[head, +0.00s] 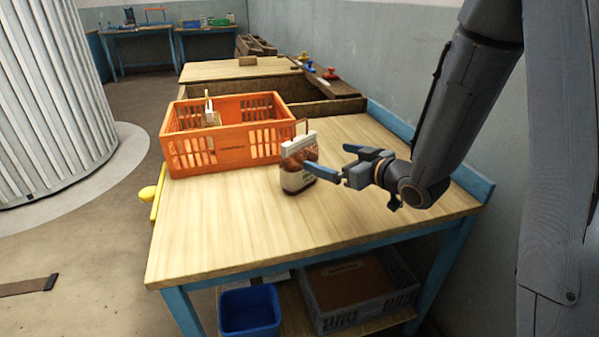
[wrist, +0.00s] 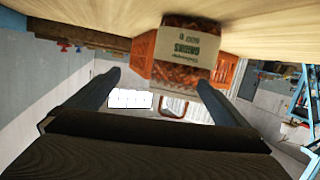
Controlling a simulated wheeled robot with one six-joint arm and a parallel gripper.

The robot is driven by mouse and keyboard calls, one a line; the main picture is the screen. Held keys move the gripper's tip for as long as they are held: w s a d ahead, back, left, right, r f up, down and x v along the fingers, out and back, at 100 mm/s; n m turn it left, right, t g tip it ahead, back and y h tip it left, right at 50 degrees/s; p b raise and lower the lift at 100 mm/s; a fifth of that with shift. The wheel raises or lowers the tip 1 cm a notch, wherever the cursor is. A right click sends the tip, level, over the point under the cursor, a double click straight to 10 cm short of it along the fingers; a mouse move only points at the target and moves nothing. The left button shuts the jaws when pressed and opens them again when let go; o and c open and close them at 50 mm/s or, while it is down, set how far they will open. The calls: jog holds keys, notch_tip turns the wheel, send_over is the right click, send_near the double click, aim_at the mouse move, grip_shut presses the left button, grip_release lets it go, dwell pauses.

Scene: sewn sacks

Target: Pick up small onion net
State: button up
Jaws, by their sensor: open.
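The small onion net (head: 297,163) stands upright on the wooden table, with a pale label, a white top band and a brown loop handle. In the wrist view the onion net (wrist: 184,52) appears upside down, its label reading onions, ahead of the fingers. My gripper (head: 330,160) is just right of the net, level with its upper part. I cannot tell whether a fingertip touches the net.
An orange crate (head: 225,150) stands behind and left of the net, with a pale item inside. Wooden bins (head: 320,108) lie along the back. The table's front (head: 230,235) is clear. A blue bin (head: 249,311) and grey crate (head: 360,300) sit below.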

aim_at(302, 145)
jog(key=a+y, duration=0.1)
jog(key=a, duration=0.1)
jog(key=w+a+r+n+y, duration=0.1)
jog(key=a, duration=0.1)
jog(key=w+a+r+y, duration=0.1)
jog(key=a+y, duration=0.1)
jog(key=a, duration=0.1)
jog(key=shift+w+a, duration=0.1)
jog(key=shift+w, duration=0.15)
jog(key=p+x, duration=0.1)
jog(key=x, duration=0.5)
jog(key=shift+w+f, duration=0.2)
jog(key=shift+f, duration=0.1)
jog(key=c, duration=1.7)
jog(key=shift+r, duration=0.2)
